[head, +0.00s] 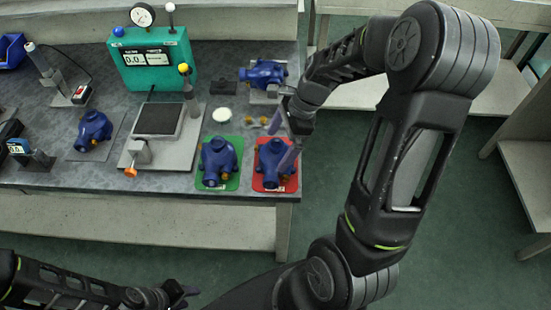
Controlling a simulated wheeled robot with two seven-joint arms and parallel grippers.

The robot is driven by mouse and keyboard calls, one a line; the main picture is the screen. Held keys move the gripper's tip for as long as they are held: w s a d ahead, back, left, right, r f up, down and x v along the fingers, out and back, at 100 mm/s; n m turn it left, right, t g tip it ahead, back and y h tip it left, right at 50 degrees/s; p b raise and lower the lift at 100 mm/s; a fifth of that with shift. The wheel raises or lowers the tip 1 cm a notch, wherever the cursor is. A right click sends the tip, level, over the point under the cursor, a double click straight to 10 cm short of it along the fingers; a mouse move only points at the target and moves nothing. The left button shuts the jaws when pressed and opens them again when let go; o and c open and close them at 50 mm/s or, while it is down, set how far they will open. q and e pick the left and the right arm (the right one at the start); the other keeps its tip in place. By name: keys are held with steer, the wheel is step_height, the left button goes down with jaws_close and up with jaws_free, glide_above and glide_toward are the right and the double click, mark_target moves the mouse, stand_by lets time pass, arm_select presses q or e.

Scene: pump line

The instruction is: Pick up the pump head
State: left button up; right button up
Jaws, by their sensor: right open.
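Several blue pump heads are on the grey bench. One (217,160) sits on a green mat (232,185), one (270,160) on a red mat (257,184), one (93,131) lies at the left, and one (262,73) lies on its side at the back right. My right gripper (283,142) is open, its fingers pointing down over the pump head on the red mat and partly covering it. I cannot tell whether they touch it. My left gripper (188,292) is low in front of the bench, away from the pump heads; its jaw opening is unclear.
A green gauge box (153,60) with a display stands at the back. In front of it is a test stand with a dark plate (158,119). A white disc (222,115) and small brass fittings (250,121) lie behind the mats. The bench's right edge is close to the red mat.

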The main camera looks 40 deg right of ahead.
mark_target(278, 148)
steer(key=shift+a+f, duration=0.15)
steer(key=shift+f, duration=0.3)
steer(key=shift+c, duration=0.6)
steer(key=shift+w+r, duration=0.1)
steer(key=c, duration=1.4)
steer(key=shift+r, duration=0.1)
step_height(278, 148, up, 10)
steer(key=p, duration=0.1)
